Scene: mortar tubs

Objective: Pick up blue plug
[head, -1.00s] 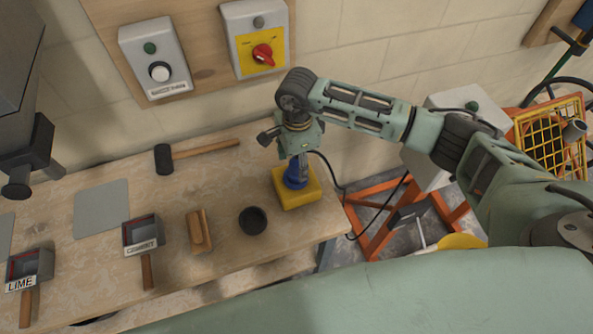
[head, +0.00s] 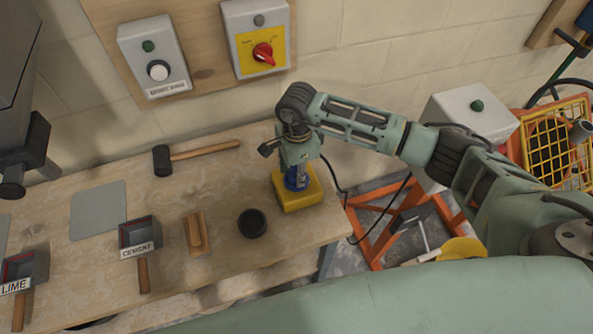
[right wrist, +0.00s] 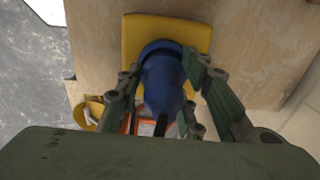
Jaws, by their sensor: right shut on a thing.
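The blue plug (head: 296,180) stands upright in the yellow block (head: 298,199) near the right end of the workbench. In the right wrist view the plug (right wrist: 164,82) sits between the two fingers, with the yellow block (right wrist: 135,32) behind it. My right gripper (head: 296,172) points down over the plug and is shut on it. In the right wrist view the fingers of this gripper (right wrist: 165,95) lie on both sides of the plug. The plug still appears seated at the block.
On the workbench (head: 215,275) are a black round cup (head: 252,223), a wooden float (head: 196,233), a mallet (head: 190,157), and scoops labelled CEMENT (head: 140,240) and LIME (head: 22,272). A black cable hangs by the bench's right edge. An orange frame (head: 390,225) stands beyond it.

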